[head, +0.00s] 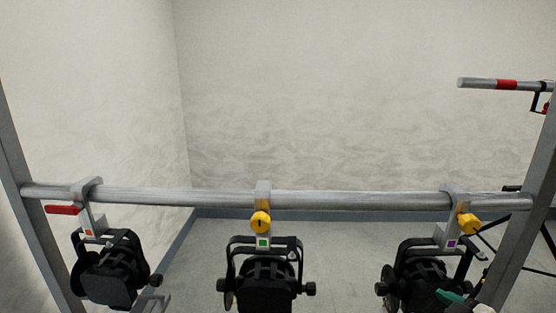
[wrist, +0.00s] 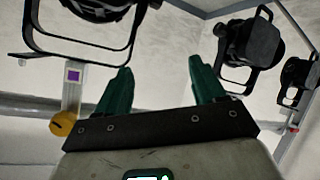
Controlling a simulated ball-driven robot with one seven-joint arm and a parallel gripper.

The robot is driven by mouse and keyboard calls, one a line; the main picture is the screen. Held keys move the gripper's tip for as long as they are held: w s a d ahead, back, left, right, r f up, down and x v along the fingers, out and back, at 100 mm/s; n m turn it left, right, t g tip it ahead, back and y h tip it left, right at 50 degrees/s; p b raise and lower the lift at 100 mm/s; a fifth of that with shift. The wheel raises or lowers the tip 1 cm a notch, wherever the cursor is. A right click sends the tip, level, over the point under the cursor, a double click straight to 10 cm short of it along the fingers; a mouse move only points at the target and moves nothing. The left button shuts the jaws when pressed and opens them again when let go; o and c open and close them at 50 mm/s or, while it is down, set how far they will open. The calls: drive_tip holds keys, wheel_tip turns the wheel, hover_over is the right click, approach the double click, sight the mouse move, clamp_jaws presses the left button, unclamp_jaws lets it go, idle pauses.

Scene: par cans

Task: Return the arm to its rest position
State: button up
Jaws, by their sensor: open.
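My gripper (wrist: 163,80) shows in the wrist view with its two green fingers spread apart and nothing between them. In the head view a green finger of my gripper (head: 450,297) shows at the bottom right, in front of the right par can (head: 420,268). That par can hangs from a clamp with a purple square and a yellow knob (head: 469,223). In the wrist view this knob (wrist: 62,123) and the par can's yoke (wrist: 60,48) are at the left, apart from the fingers. Most of my arm is out of the head view.
A horizontal pipe (head: 350,199) runs between two grey posts. The middle par can (head: 265,280) has a green-marked clamp; the left par can (head: 108,268) has an orange-marked clamp with a red handle (head: 62,210). A short red-banded pipe (head: 480,83) is at the upper right. Floor beyond looks clear.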

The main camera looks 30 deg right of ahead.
drive_tip(key=s+a+f+g+y+p, duration=0.1)
drive_tip(key=s+a+f+g+y, duration=0.15)
drive_tip(key=a+f, duration=0.4)
drive_tip(key=s+a+f+g+y+p, duration=0.1)
drive_tip(key=s+a+f+g, duration=0.1)
drive_tip(key=a+f+g, duration=0.4)
drive_tip(key=s+a+f+m+g+p, duration=0.1)
drive_tip(key=s+a+f+m+g, duration=0.1)
drive_tip(key=s+a+f, duration=0.2)
drive_tip(key=s+a, duration=0.3)
drive_tip(key=s, duration=0.1)
drive_tip(key=shift+s+a+p, duration=0.25)
drive_tip(key=shift+s+p, duration=0.05)
